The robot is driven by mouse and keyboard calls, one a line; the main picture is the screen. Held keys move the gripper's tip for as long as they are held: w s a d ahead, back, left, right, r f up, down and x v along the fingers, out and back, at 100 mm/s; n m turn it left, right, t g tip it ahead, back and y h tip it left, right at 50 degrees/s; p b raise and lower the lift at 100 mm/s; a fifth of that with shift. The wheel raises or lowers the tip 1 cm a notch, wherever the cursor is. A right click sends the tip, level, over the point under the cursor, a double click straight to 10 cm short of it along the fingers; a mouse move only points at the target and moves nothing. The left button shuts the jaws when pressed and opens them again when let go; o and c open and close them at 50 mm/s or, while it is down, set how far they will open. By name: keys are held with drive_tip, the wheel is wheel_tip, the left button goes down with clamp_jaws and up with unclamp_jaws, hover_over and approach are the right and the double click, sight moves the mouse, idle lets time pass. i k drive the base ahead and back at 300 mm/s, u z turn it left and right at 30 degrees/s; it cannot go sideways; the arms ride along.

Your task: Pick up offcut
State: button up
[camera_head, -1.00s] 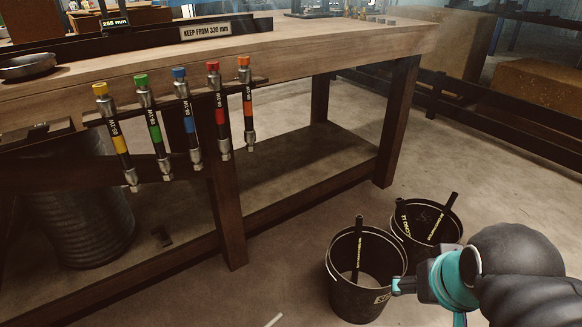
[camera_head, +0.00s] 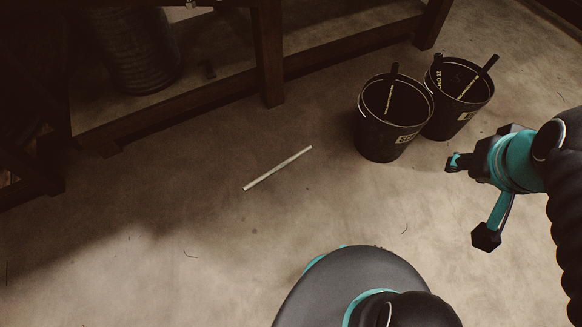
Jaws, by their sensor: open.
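Short lengths of black hose with yellow lettering stand in two black buckets; one leans in the left bucket (camera_head: 391,91), and others lean in the right bucket. A thin pale rod (camera_head: 278,168) lies alone on the floor, left of the buckets. I cannot tell which of these pieces is the offcut. My gripper (camera_head: 469,202) is at the right, its two fingers spread wide with nothing between them. It appears in front of and below the right bucket in the picture, apart from the hose pieces and the rod.
The left bucket (camera_head: 379,142) and right bucket (camera_head: 451,121) stand side by side near a leg of the wooden bench (camera_head: 268,55). A dark ribbed drum (camera_head: 137,50) stands under the bench. The floor around the rod is mostly clear, with a few small dark scraps.

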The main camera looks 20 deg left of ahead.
sight(276, 169)
drive_tip(key=z, duration=0.4)
drive_tip(key=i, duration=0.8)
drive_tip(key=u, duration=1.5)
